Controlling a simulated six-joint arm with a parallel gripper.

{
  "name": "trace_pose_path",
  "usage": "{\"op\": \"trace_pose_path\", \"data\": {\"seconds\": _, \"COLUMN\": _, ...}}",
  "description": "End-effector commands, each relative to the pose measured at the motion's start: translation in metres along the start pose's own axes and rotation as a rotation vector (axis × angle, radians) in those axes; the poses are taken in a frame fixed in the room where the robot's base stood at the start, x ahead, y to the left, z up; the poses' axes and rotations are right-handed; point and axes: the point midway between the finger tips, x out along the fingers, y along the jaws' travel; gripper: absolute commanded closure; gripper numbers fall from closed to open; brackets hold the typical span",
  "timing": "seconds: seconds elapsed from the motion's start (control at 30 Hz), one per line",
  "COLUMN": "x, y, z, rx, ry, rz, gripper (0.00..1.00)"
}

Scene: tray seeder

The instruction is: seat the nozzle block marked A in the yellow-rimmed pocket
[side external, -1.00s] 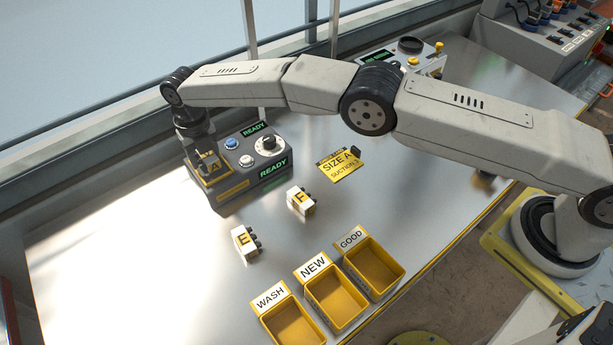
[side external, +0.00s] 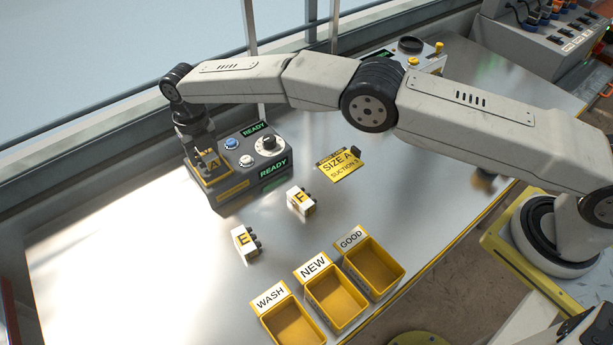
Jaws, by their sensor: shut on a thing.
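The nozzle block marked A (side external: 213,165) is at the yellow-rimmed pocket (side external: 219,180) on the left end of the dark grey seeder unit (side external: 232,194). My gripper (side external: 206,158) points down over the pocket and is shut on block A. The block's lower part is hidden by the rim, and the small view does not show whether it sits fully down. The unit's displays (side external: 273,168) read READY.
Blocks E (side external: 243,240) and F (side external: 300,201) lie on the metal table. A yellow SIZE A card (side external: 339,165) stands right of the unit. Yellow bins WASH (side external: 291,325), NEW (side external: 337,297) and GOOD (side external: 374,266) are at the front. The table's left side is clear.

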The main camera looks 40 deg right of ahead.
Motion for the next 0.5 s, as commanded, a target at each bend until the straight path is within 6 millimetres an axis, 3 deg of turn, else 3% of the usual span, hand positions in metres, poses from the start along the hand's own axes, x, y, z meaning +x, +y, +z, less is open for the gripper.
{"op": "trace_pose_path", "data": {"seconds": 0.5, "x": 0.013, "y": 0.000, "z": 0.000, "rx": 0.000, "ry": -0.001, "rz": 0.001, "gripper": 1.00}}
